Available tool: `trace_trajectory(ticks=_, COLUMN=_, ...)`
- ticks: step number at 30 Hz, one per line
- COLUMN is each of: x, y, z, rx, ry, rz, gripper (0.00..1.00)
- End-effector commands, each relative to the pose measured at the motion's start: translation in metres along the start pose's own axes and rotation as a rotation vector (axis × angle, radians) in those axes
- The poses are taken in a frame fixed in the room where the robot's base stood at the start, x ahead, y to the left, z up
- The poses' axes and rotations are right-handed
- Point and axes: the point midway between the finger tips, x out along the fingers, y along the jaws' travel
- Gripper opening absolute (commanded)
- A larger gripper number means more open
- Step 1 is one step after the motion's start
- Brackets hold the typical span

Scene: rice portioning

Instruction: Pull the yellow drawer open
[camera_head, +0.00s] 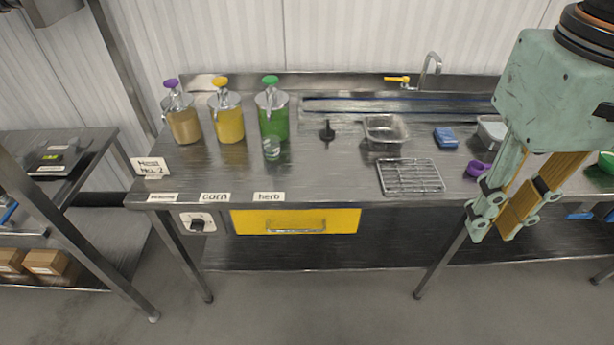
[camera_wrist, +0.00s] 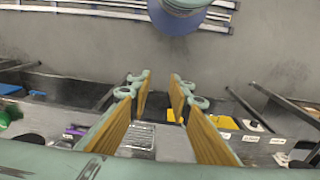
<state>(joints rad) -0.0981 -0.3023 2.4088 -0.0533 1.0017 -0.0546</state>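The yellow drawer (camera_head: 335,216) is set under the front edge of the steel counter, left of centre in the head view. Its front looks flush with the counter, so it appears shut. A bar handle (camera_head: 297,227) runs along its lower middle. My gripper (camera_head: 493,230) hangs at the right, in front of the counter edge and well apart from the drawer. Its two fingers are spread with nothing between them. In the wrist view, my gripper (camera_wrist: 160,82) also shows parted fingers. The yellow drawer (camera_wrist: 224,122) is partly hidden there behind the right-hand finger.
A knob panel (camera_head: 199,223) sits left of the drawer. On the counter (camera_head: 335,180) stand pump bottles (camera_head: 229,118), a wire rack (camera_head: 410,176) and a blue sponge (camera_head: 446,138). A steel shelf (camera_head: 60,210) stands at the left. The floor before the drawer is clear.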

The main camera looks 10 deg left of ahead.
Motion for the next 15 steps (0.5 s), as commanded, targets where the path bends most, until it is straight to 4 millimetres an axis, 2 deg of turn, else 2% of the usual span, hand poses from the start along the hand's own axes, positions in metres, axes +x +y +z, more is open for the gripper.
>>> trace_trajectory(ticks=15, x=0.018, y=-0.007, z=-0.028, rx=-0.143, ry=-0.181, rz=0.022, gripper=0.19)
